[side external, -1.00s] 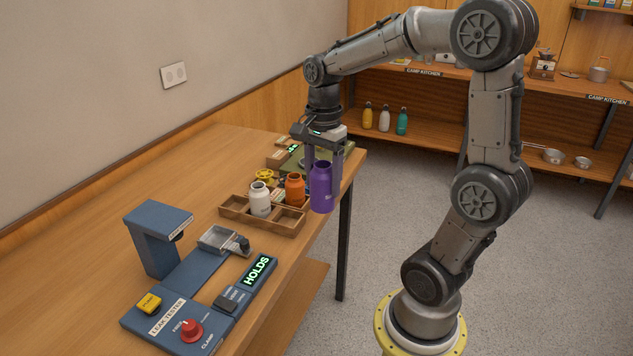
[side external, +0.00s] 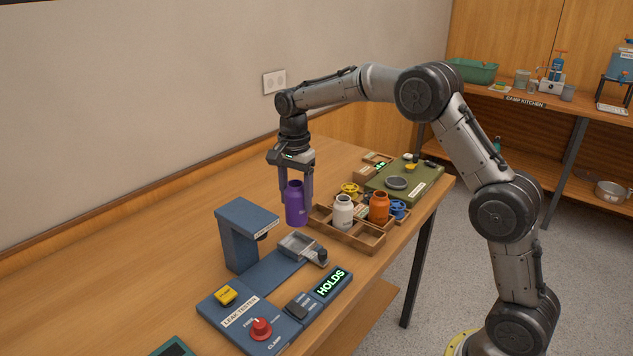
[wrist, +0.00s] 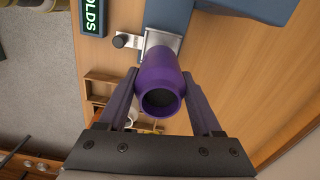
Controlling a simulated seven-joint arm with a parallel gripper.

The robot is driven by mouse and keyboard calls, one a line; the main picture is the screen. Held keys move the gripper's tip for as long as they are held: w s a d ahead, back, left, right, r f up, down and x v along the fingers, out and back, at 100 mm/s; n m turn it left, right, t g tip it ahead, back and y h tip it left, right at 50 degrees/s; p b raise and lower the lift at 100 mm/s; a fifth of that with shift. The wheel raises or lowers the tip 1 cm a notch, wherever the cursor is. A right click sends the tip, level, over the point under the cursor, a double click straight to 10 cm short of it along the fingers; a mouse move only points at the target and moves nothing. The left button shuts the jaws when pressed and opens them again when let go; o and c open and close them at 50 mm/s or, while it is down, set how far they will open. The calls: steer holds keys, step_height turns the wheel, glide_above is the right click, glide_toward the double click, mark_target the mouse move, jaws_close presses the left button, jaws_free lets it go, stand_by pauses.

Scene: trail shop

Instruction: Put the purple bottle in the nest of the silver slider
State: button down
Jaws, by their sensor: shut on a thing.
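My gripper (side external: 296,182) is shut on the purple bottle (side external: 295,207), which hangs upright above the table, left of the wooden tray. In the wrist view the purple bottle (wrist: 161,85) sits between my two fingers, its open mouth facing the camera. The silver slider (side external: 300,246), with a clear-walled nest and a dark knob, lies on the blue leak tester's rail, in front of and below the bottle. In the wrist view part of the silver slider (wrist: 150,44) shows just beyond the bottle; the bottle hides some of it.
The leak tester has an upright blue head (side external: 245,235), a yellow button (side external: 225,295), a red clamp knob (side external: 260,329) and a lit "HOLDS" display (side external: 332,283). The wooden tray (side external: 362,243) holds a white bottle (side external: 342,212) and an orange bottle (side external: 379,207). A green scale (side external: 425,180) stands behind.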

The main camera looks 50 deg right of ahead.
mark_target(296, 223)
steer(key=shift+a+f, duration=0.1)
steer(key=shift+f, duration=2.15)
steer(key=shift+f, duration=0.2)
steer(key=shift+f, duration=0.3)
steer(key=shift+f, duration=1.05)
stand_by(0.5)
jaws_free()
stand_by(0.4)
steer(key=shift+r, duration=4.15)
